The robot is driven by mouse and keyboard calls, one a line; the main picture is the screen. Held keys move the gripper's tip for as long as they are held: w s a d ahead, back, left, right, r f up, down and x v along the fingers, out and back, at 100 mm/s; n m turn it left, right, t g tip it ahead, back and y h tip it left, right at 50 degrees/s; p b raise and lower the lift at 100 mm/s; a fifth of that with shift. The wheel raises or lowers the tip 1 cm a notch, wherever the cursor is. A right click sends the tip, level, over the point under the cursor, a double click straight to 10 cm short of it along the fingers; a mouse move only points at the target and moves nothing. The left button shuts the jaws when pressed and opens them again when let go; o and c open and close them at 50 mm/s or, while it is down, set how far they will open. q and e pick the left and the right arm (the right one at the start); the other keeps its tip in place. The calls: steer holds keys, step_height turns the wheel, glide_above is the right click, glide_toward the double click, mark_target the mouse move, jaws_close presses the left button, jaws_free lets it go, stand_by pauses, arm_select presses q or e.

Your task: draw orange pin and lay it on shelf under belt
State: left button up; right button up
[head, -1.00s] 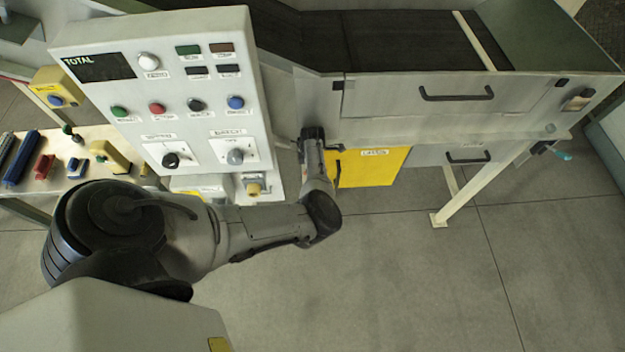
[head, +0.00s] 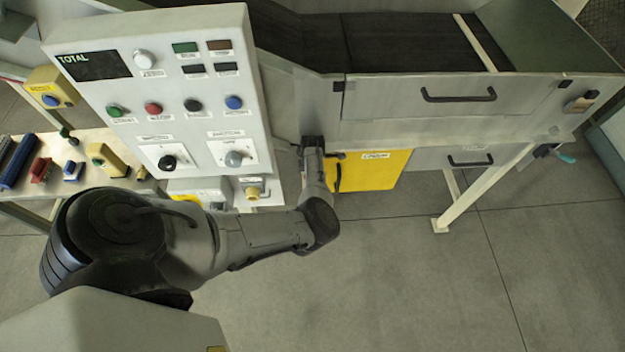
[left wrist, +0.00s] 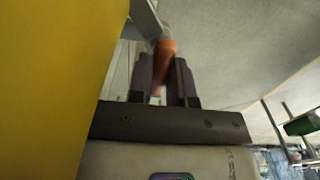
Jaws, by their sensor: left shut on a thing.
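The orange pin (left wrist: 164,62) shows in the left wrist view, upright in the picture between the two dark fingers of my left gripper (left wrist: 166,85). The fingers are shut on it. A grey metal part lies against or just beyond its upper end; I cannot tell if the two touch. In the head view my left gripper (head: 312,142) is at the belt frame, just left of a yellow panel (head: 372,170), and the pin is hidden there. The dark belt (head: 400,42) runs above. I cannot make out the shelf under it. My right gripper is not in view.
A button panel (head: 150,95) stands left of my gripper, close to my left arm. A yellow surface (left wrist: 50,80) fills the left of the wrist view, very near the gripper. A side table (head: 100,150) holds several small items. The floor (head: 400,280) is clear.

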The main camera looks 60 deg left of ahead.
arm_select(q)
jaws_close()
steer(key=shift+r, duration=0.2)
steer(key=shift+r+p, duration=0.15)
steer(key=shift+p, duration=0.2)
steer(key=shift+r+p, duration=1.3)
steer(key=shift+r, duration=0.15)
steer(key=shift+r+p, duration=1.8)
steer(key=shift+r, duration=0.1)
steer(key=shift+r+p, duration=0.75)
steer(key=shift+r, duration=0.05)
steer(key=shift+r, duration=0.1)
